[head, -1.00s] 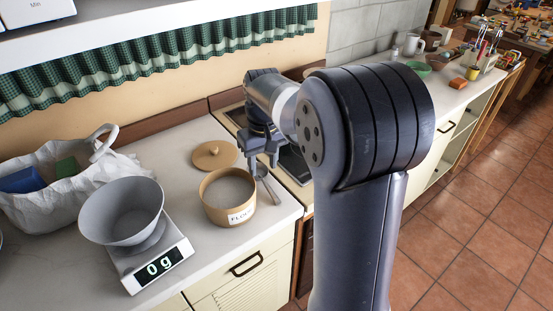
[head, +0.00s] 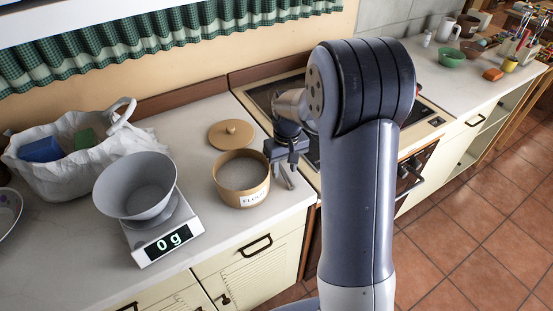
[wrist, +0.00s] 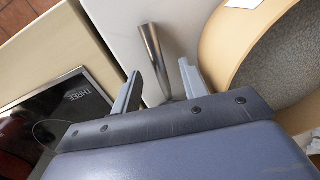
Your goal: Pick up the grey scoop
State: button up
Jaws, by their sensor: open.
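The grey scoop (wrist: 154,52) shows in the wrist view as a metal handle on the white counter, lying between my two fingers. Its lower part is hidden behind my gripper body. My gripper (wrist: 159,69) is open, with one finger on each side of the handle; I cannot tell whether either finger touches it. In the head view my gripper (head: 281,166) points down beside the flour tub (head: 242,197), to its right. A short piece of the scoop (head: 288,182) shows under the fingers there; the rest is hidden.
The flour tub's wall (wrist: 220,45) is close on the right in the wrist view. Its round lid (head: 231,134) lies behind it. A scale (head: 160,243) with a grey bowl (head: 135,190) stands left. A stovetop (head: 262,100) adjoins the counter at right.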

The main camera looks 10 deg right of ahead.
jog(key=shift+f, duration=0.65)
grip_shut()
